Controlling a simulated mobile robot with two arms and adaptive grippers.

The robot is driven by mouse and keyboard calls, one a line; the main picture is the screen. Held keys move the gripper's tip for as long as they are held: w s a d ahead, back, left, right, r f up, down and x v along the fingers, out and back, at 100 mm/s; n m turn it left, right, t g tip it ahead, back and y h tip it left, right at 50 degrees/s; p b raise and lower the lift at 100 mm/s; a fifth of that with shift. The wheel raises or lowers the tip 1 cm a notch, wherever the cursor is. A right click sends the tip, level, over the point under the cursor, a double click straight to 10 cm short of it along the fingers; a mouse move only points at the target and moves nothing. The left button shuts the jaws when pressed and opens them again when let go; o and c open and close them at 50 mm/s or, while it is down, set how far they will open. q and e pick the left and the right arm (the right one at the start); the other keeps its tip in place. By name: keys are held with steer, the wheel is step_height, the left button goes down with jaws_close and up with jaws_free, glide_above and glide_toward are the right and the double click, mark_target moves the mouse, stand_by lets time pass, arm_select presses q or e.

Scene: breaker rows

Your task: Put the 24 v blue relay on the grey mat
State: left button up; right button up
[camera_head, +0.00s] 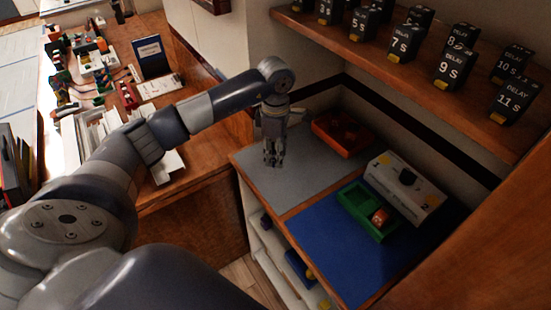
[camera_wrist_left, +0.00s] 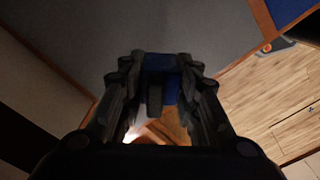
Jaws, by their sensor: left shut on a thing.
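My left gripper (camera_head: 274,160) is over the grey mat (camera_head: 310,182), near its left side. In the left wrist view, the left gripper (camera_wrist_left: 160,85) is shut on a blue block with a dark part, the blue relay (camera_wrist_left: 171,80). No voltage marking can be read on it. The grey mat (camera_wrist_left: 190,25) fills the upper part of that view, behind the fingertips. I cannot tell whether the relay touches the mat. In the head view the relay is hidden by the fingers. My right gripper is not in view.
A blue mat (camera_head: 330,255) lies beside the grey one. On its far side are a green tray (camera_head: 352,207) with an orange-red block and a light grey box (camera_head: 412,180). A red-orange tray (camera_head: 345,128) stands behind the grey mat. A shelf (camera_head: 400,75) with several black delay relays hangs above.

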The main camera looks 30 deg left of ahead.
arm_select(q)
step_height(320, 180, down, 3)
steer(key=shift+s+p, duration=0.15)
steer(key=shift+p, duration=0.55)
steer(key=shift+f, duration=0.3)
steer(key=o, duration=1.1)
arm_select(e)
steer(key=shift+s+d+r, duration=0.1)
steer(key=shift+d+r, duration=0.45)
arm_select(q)
steer(key=shift+r, duration=0.25)
step_height(320, 180, up, 10)
steer(key=b, duration=0.3)
steer(key=shift+r, duration=0.9)
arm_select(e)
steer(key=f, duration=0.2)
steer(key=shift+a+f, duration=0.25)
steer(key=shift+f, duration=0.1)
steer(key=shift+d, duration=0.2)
